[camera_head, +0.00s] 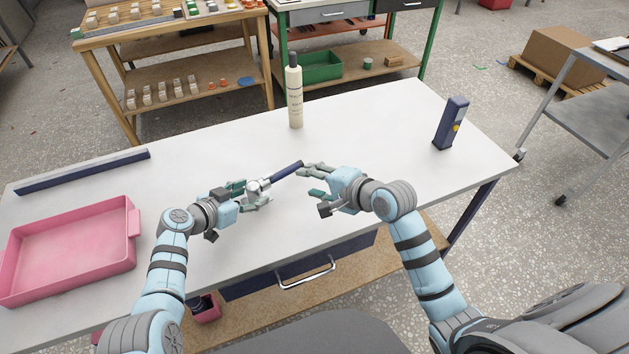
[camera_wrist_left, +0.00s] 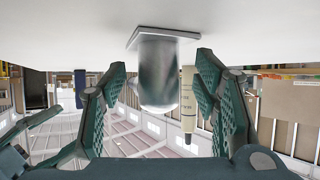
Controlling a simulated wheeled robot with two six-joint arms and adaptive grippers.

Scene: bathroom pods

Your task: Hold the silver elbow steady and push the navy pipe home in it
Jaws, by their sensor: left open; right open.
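The silver elbow (camera_head: 254,186) stands on the white table in front of me. It also shows in the left wrist view (camera_wrist_left: 158,75), on a small square base, between the fingers with gaps on both sides. My left gripper (camera_head: 256,196) is open around it. The navy pipe (camera_head: 287,172) slants from the elbow up and right; I cannot tell how deep its near end sits. The pipe is hidden in the left wrist view. My right gripper (camera_head: 306,182) is open and empty, its upper finger close to the pipe's far end; I cannot tell whether they touch.
A pink tray (camera_head: 71,250) lies at the left, with a long navy bar (camera_head: 83,172) behind it. A cream bottle (camera_head: 295,98) stands behind the pipe. A navy box-shaped device (camera_head: 450,123) stands at the right. The table between bottle and device is clear.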

